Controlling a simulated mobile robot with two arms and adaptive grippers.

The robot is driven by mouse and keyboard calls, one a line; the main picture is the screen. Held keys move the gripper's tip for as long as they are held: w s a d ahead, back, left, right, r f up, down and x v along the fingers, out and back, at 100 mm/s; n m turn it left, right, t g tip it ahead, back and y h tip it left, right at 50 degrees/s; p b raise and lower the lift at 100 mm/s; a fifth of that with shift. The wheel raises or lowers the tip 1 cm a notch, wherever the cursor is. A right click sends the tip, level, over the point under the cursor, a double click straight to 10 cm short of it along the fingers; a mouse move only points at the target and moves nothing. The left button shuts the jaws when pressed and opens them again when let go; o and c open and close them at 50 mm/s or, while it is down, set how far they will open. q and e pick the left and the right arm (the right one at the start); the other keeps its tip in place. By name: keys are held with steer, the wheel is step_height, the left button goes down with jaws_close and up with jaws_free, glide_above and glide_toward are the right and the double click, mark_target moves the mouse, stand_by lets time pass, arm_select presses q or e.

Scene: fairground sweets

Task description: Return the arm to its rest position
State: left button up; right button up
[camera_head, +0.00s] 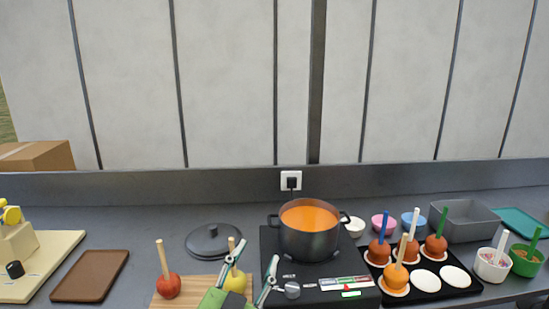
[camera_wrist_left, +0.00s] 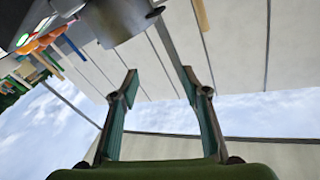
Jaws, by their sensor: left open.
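My left gripper (camera_head: 254,260) is at the bottom middle of the head view, its green fingers spread apart in front of the board and the hob. My right gripper is not in view.
A pot of orange liquid (camera_head: 309,240) stands on the black hob (camera_head: 270,240), right of the gripper. A dark lid (camera_head: 213,240) lies behind the board. A black tray (camera_head: 462,291) with several coated apples is at right. A brown tray (camera_head: 90,276) lies at left.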

arm_select(q)
steer(key=s+a+f+n+g+y, duration=0.2)
steer(key=s+a+f+g, duration=0.3)
steer(key=f, duration=0.6)
steer(key=s+a+f+n+g+y, duration=0.25)
steer(key=s+a+f, duration=0.35)
steer(key=f, duration=0.4)
steer(key=s+a+f+g, duration=0.3)
steer(key=s+f+g, duration=0.15)
steer(key=s, duration=0.45)
steer(key=s+a+f+g, duration=0.3)
steer(key=s+f, duration=0.3)
steer(key=s, duration=0.4)
step_height(320, 180, down, 25)
steer(key=g, duration=0.1)
steer(key=s+a+f+g, duration=0.1)
steer(key=s+a+f, duration=0.1)
steer(key=s+f, duration=1.5)
steer(key=shift+s+a+y, duration=0.2)
steer(key=shift+s+y, duration=0.15)
steer(key=shift+s, duration=0.3)
steer(key=shift+f+n, duration=0.1)
steer(key=shift+n, duration=0.15)
